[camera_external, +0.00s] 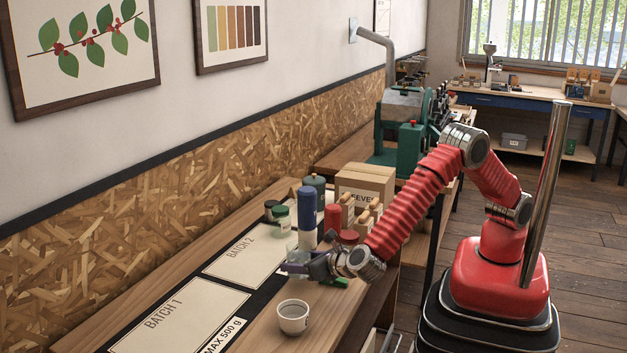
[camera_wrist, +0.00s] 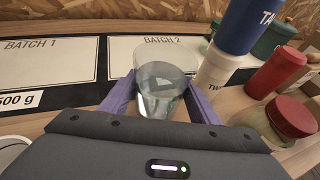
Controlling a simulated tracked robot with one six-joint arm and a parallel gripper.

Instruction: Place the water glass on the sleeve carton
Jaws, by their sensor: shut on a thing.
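The clear water glass (camera_wrist: 160,88) stands upright between the purple fingertips of my gripper (camera_wrist: 155,98) in the wrist view, with the batch 2 sheet behind it. My gripper is shut on it. In the external view my gripper (camera_external: 291,267) is low over the near edge of the batch 2 sheet, and the glass is small and faint there. I cannot tell whether its base touches the table. The sleeve carton (camera_external: 366,182) is a cardboard box at the back of the bench, beyond the jars. My arm hides part of its front, and it is not in the wrist view.
A blue cylinder (camera_external: 307,207) on a white base, a red cylinder (camera_wrist: 276,72), a red-lidded jar (camera_wrist: 288,122) and green jars (camera_external: 281,218) crowd between my gripper and the carton. A white cup (camera_external: 293,318) stands near the front edge. The batch 1 sheet (camera_external: 180,318) is bare.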

